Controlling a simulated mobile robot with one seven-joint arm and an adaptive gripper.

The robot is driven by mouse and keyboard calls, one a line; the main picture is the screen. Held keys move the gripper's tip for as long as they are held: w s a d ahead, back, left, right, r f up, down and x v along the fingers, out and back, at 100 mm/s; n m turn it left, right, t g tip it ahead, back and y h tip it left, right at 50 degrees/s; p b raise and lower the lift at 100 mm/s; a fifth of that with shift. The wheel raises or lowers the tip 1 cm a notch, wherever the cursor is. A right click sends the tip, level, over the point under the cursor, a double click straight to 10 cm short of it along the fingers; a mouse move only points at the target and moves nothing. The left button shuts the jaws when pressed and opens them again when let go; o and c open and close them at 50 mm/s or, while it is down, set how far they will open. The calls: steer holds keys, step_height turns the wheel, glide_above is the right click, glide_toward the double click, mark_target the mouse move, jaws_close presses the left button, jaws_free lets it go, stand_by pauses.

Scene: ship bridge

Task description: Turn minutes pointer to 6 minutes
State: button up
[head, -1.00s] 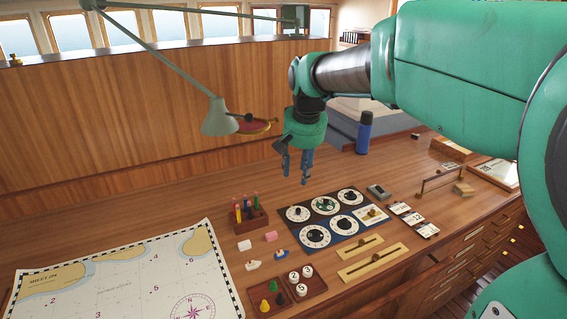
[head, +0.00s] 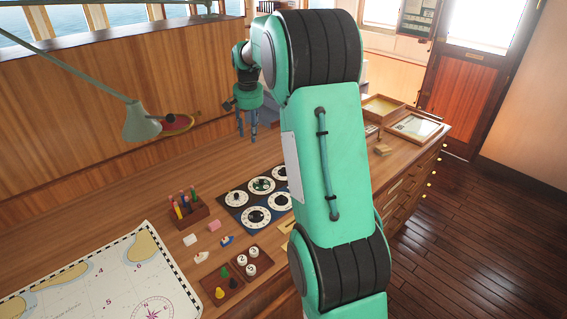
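A dark panel (head: 235,214) lies on the wooden desk and carries several round white dials with dark knobs. One dial (head: 236,198) is at the panel's left, and another (head: 254,216) is at its front. Which one bears the minutes pointer is too small to tell, as are the pointer settings. My gripper (head: 247,138) hangs pointing down above the desk, behind the panel in the picture and apart from it. Its two fingers are spread with a gap between them, and nothing is held. My own arm hides the panel's right side.
A pen holder (head: 188,212), a pink block (head: 214,226) and a tray of pieces (head: 235,275) stand left of and before the panel. A chart (head: 120,275) covers the left desk. A lamp (head: 141,122) hangs left of my gripper. The desk behind the panel is clear.

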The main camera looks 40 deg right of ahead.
steer(key=w+d+f+m+p, duration=0.2)
steer(key=d+f+p, duration=0.1)
steer(key=d+f, duration=0.5)
steer(key=w+d+f+m+g+p, duration=0.1)
steer(key=w+d+f+p, duration=0.1)
steer(key=d+f, duration=0.5)
steer(key=d+p, duration=0.1)
steer(key=d, duration=0.5)
steer(key=shift+w+f+m+y+p, duration=0.3)
steer(key=shift+f+m, duration=0.05)
steer(key=shift+m, duration=0.05)
steer(key=shift+f, duration=0.2)
step_height(320, 180, down, 13)
steer(key=shift+f+p, duration=0.15)
steer(key=shift+p, duration=0.25)
jaws_close()
